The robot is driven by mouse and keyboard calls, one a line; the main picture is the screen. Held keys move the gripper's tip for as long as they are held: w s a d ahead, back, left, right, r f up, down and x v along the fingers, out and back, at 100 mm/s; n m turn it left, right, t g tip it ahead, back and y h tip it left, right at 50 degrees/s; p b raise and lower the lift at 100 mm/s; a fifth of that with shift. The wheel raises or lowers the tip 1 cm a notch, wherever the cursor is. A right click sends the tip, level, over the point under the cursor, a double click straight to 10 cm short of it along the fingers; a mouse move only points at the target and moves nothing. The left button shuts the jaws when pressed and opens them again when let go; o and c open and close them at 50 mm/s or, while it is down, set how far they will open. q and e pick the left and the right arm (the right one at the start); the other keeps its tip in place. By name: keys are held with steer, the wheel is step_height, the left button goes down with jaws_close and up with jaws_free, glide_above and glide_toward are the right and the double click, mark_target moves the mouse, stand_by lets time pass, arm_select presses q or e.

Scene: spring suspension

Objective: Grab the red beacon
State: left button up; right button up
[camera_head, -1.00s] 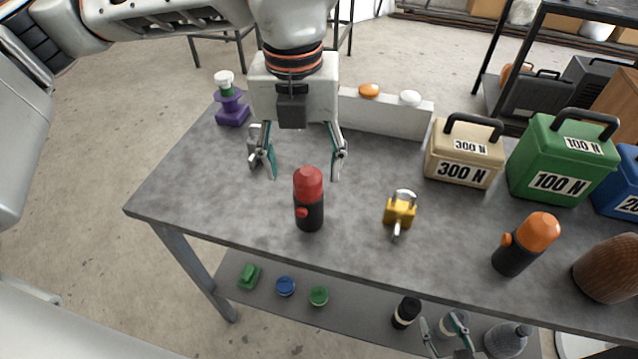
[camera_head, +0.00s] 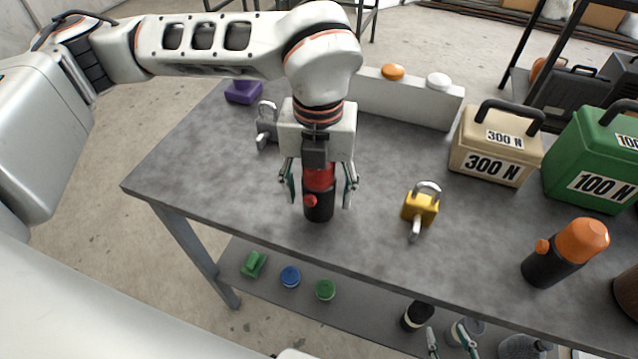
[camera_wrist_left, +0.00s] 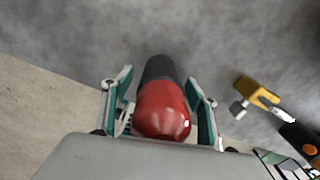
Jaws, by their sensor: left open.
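The red beacon (camera_head: 319,178) has a red top and a black base and stands upright on the grey table near its front edge. In the left wrist view its red dome (camera_wrist_left: 163,110) lies between the two fingers. My left gripper (camera_head: 319,190) is open, coming down from above with one finger on each side of the beacon. Gaps show between the fingers and the beacon. The upper part of the beacon is hidden behind the gripper in the head view. My right gripper (camera_head: 452,340) shows only partly at the bottom edge, below the table front.
A yellow padlock (camera_head: 420,207) lies right of the beacon, and an orange beacon (camera_head: 566,252) stands further right. A grey padlock (camera_head: 267,130) is behind left. Beige (camera_head: 494,145) and green (camera_head: 592,160) weight boxes stand at the right.

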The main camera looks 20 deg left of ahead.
arm_select(q)
steer(key=shift+f, duration=0.35)
steer(key=c, duration=1.3)
steer(key=shift+r, duration=0.1)
